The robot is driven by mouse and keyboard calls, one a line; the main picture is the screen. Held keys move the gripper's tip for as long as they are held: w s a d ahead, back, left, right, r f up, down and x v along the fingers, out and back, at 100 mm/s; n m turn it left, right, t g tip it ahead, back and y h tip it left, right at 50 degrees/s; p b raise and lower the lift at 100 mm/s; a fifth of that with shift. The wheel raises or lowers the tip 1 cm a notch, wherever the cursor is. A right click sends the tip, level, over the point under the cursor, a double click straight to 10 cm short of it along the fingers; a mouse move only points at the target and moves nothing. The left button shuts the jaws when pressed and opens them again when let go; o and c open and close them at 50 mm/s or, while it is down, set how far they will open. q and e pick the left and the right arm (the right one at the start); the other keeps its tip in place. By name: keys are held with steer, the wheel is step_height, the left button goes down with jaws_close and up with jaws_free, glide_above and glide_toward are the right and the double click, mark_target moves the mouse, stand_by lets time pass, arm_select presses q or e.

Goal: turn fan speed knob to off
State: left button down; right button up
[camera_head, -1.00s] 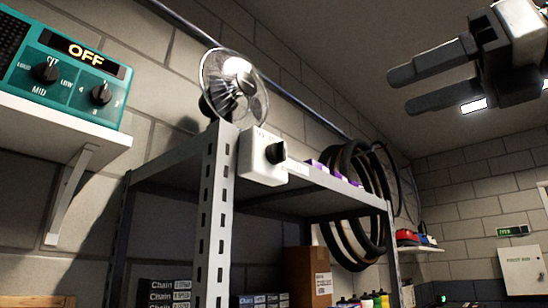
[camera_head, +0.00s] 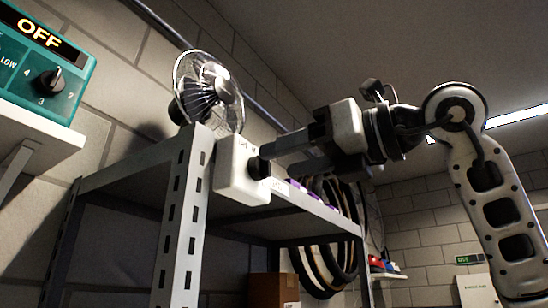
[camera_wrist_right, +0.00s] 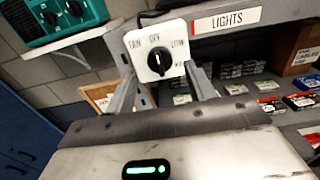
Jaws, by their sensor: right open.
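The fan speed knob (camera_head: 257,168) is a black dial on a white box (camera_head: 236,172) at the front corner of a metal shelf. In the right wrist view the knob (camera_wrist_right: 159,62) faces me on its white labelled plate, with OFF printed at the top. Its grip bar looks near upright; I cannot tell exactly which mark it points to. The fan (camera_head: 208,92) stands behind the box. My right gripper (camera_head: 278,157) is open, its fingertips close in front of the knob, to its right in the head view; contact is unclear. My left gripper is out of view.
A teal box (camera_head: 42,62) with an OFF display and its own dials sits on a wall shelf at left. The metal shelf post (camera_head: 183,215) stands beside the white box. A LIGHTS label (camera_wrist_right: 226,19) is on the shelf edge. Tyres (camera_head: 345,240) hang farther right.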

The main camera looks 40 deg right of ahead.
mark_target(270, 166)
steer(key=shift+x, duration=1.6)
steer(key=shift+c, duration=0.2)
steer(key=c, duration=0.9)
steer(key=shift+f+m, duration=0.15)
steer(key=shift+m, duration=0.25)
steer(key=o, duration=0.9)
steer(key=shift+o, duration=0.2)
steer(key=shift+s, duration=0.1)
